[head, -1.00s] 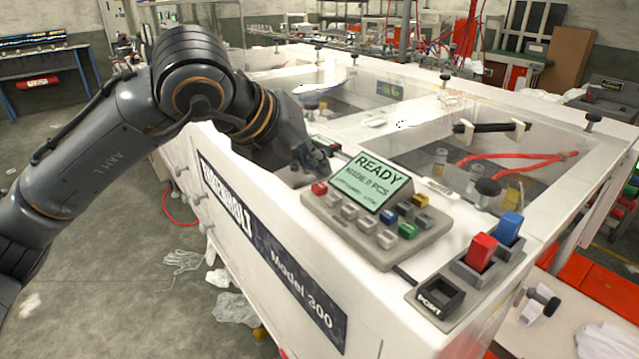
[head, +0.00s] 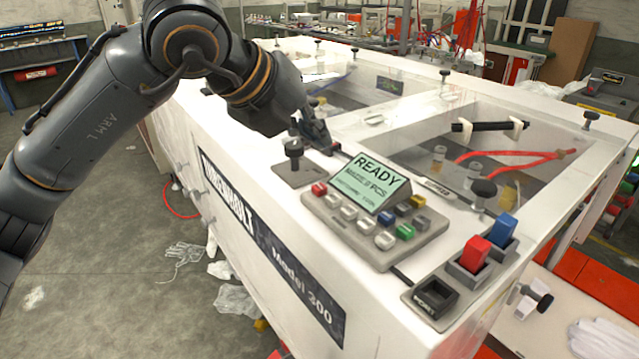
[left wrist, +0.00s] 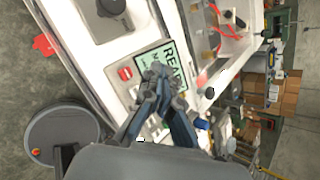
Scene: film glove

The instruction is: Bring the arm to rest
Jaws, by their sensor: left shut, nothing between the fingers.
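My left arm (head: 95,125) comes in from the left over the near edge of the white machine (head: 225,165). My left gripper (head: 328,148) is shut and empty, just above the machine's top behind the control panel (head: 375,215). The panel's green screen (head: 370,183) reads READY. In the left wrist view the shut fingers (left wrist: 158,80) overlap the panel, with the screen (left wrist: 165,65) behind them. I cannot tell from the picture how far above the surface they are. My right gripper is not in view.
A black knob (head: 294,150) stands upright close to the left gripper. Red and blue switches (head: 476,254) and a black socket box (head: 436,297) sit at the front right. White gloves (head: 236,300) lie on the floor. A clear cover (head: 420,130) lies over the machine's interior.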

